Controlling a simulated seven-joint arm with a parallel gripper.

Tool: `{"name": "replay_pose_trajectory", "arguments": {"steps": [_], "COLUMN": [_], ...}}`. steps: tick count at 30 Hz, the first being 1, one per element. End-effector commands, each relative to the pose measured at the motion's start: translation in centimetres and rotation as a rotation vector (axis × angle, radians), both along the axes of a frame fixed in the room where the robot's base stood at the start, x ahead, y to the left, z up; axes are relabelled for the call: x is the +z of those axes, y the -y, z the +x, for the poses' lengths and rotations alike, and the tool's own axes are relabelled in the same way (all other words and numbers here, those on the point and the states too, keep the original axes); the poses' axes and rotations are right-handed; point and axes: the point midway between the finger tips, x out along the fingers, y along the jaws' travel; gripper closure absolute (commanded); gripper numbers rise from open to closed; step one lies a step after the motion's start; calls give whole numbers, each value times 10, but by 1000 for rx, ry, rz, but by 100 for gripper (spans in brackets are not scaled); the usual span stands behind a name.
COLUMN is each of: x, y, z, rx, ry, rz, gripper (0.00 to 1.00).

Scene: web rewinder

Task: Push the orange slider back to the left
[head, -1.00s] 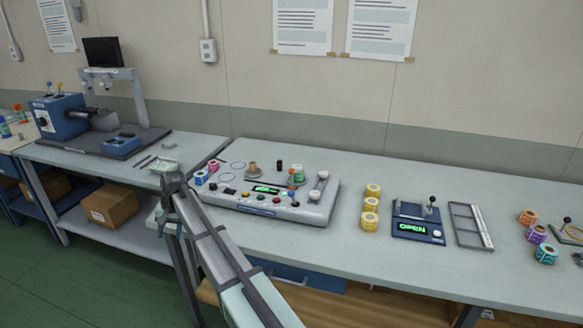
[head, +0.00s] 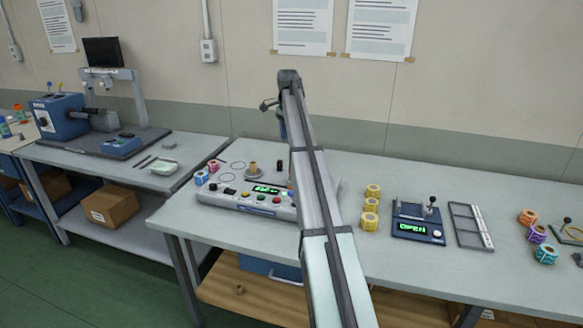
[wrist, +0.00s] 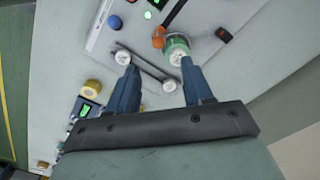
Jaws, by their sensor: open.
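In the wrist view, a small orange part (wrist: 158,37), which looks like the orange slider, stands beside a green-and-white spool (wrist: 177,46) on the grey rewinder panel (wrist: 105,38). My gripper (wrist: 158,65) is open and empty, its two blue fingers spread above the panel's roller end. The orange part lies beyond the fingertips, apart from them. In the head view, my gripper (head: 282,130) hangs above the rewinder (head: 232,200). My arm covers the machine's right part there, so the slider cannot be made out clearly.
White-capped rollers (wrist: 122,57) and a dark bar lie near the fingers. The green spool stands close to the orange part. In the head view, yellow rolls (head: 371,206) and a blue device reading OPEN (head: 417,226) stand to the right. The table front is mostly clear.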

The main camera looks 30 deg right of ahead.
Motion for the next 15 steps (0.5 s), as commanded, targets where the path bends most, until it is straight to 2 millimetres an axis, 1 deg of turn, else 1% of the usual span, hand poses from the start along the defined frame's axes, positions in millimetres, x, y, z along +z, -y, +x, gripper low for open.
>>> {"name": "replay_pose_trajectory", "arguments": {"steps": [1, 3, 7, 11, 15], "x": [4, 5, -3, -21, -46], "y": [8, 13, 14, 13, 13], "z": [-2, -4, -5, -6, -6], "rx": [-21, -37, -42, -40, -39], "ry": [-3, -7, -9, -10, -9], "rz": [-3, -4, -5, -4, -4], "gripper": [49, 49, 49, 49, 49]}}
